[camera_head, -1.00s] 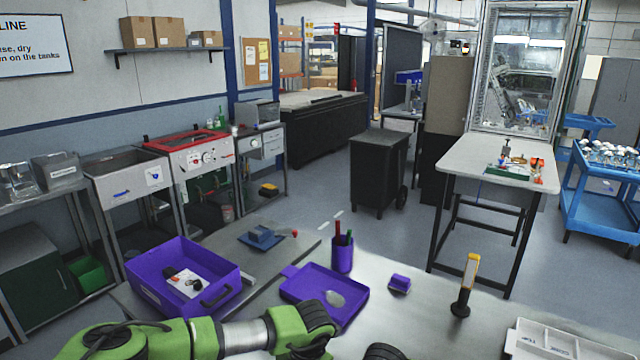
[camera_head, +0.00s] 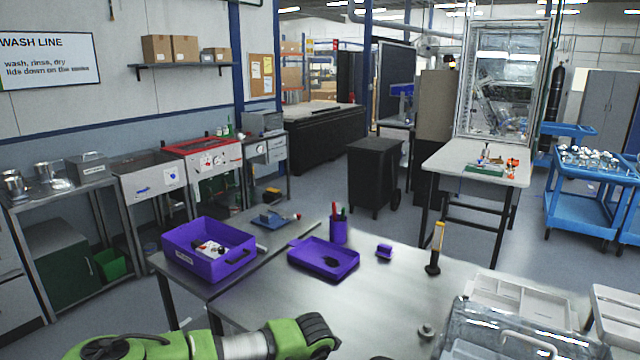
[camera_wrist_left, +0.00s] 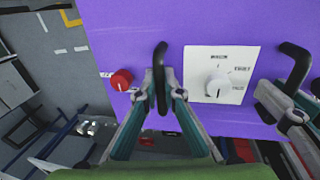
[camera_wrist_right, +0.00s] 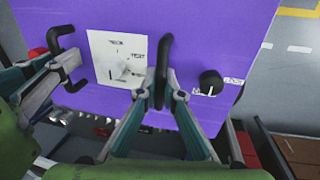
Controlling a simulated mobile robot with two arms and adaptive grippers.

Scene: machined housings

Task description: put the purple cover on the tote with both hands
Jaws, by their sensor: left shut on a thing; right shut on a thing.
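The purple cover shows in the left wrist view (camera_wrist_left: 130,30) and the right wrist view (camera_wrist_right: 60,20), a flat purple panel with a white dial plate, a red knob, a black knob and two black handles. My left gripper (camera_wrist_left: 160,88) is shut on one handle. My right gripper (camera_wrist_right: 160,92) is shut on the other. Neither gripper nor the cover shows in the head view; only a green arm of mine does. An open purple tote (camera_head: 185,262) with a black front handle and small items inside stands on the left table; I cannot tell if it is the task's tote.
Beside it are a shallow purple tray (camera_head: 325,270), a purple pen cup (camera_head: 339,231), a small purple block (camera_head: 384,251) and a yellow-black upright tool (camera_head: 435,250). A clear box (camera_head: 480,335) and a white divided tray (camera_head: 520,292) are at lower right.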

